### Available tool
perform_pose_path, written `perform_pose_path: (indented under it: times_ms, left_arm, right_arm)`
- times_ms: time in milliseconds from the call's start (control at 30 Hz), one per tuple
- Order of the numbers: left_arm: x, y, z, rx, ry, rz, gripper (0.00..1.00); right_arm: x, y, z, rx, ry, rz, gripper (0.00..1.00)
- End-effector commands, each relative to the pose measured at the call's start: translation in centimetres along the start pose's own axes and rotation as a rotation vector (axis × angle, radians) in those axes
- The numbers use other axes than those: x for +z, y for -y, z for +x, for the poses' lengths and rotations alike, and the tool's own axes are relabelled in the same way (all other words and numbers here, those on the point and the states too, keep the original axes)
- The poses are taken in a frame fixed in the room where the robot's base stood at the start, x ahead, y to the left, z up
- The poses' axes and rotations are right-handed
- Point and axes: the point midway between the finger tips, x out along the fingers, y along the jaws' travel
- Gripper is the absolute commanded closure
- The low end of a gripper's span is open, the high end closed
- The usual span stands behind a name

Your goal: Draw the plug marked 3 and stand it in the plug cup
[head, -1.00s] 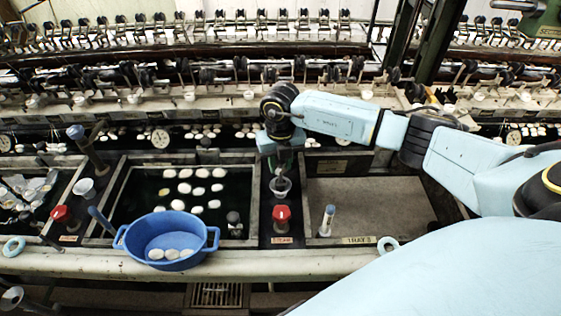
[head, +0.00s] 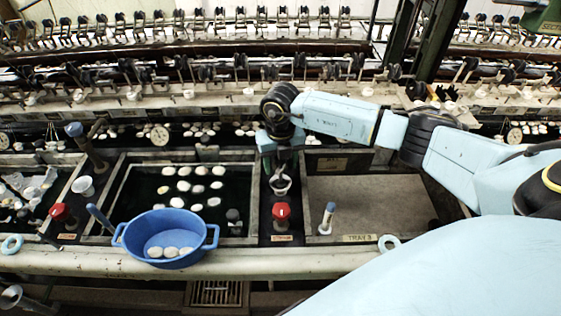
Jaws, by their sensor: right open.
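A pale cup (head: 281,188) stands on the dark divider between the middle and right basins. My right gripper (head: 282,166) is open, pointing down just above the cup. Something pale shows at the cup's mouth below the fingers, too small to identify. A small dark plug-like piece with a light top (head: 233,217) stands in the near right corner of the middle basin. A pale upright piece with a blue top (head: 328,217) stands at the near left of the right basin. No number 3 is legible on either piece. My left gripper is out of view.
A blue two-handled bowl (head: 138,219) with white cocoons sits at the middle basin's front edge. A red-topped knob (head: 281,212) stands close in front of the cup. The right basin floor (head: 375,205) is mostly clear.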

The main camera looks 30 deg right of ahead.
Motion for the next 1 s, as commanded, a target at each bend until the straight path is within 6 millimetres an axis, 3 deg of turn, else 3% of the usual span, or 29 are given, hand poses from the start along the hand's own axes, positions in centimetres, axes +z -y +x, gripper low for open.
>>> perform_pose_path:
  times_ms: [267, 733, 1000]
  left_arm:
    - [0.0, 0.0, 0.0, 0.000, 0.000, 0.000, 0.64]
    - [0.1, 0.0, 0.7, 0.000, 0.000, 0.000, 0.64]
    - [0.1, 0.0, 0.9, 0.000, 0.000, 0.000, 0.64]
  right_arm:
    - [0.1, 0.0, -0.8, 0.000, 0.002, -0.001, 0.46]
    - [0.1, 0.0, -10.3, 0.001, 0.004, -0.001, 0.46]
    - [0.0, 0.0, -13.2, 0.000, 0.001, 0.000, 0.46]
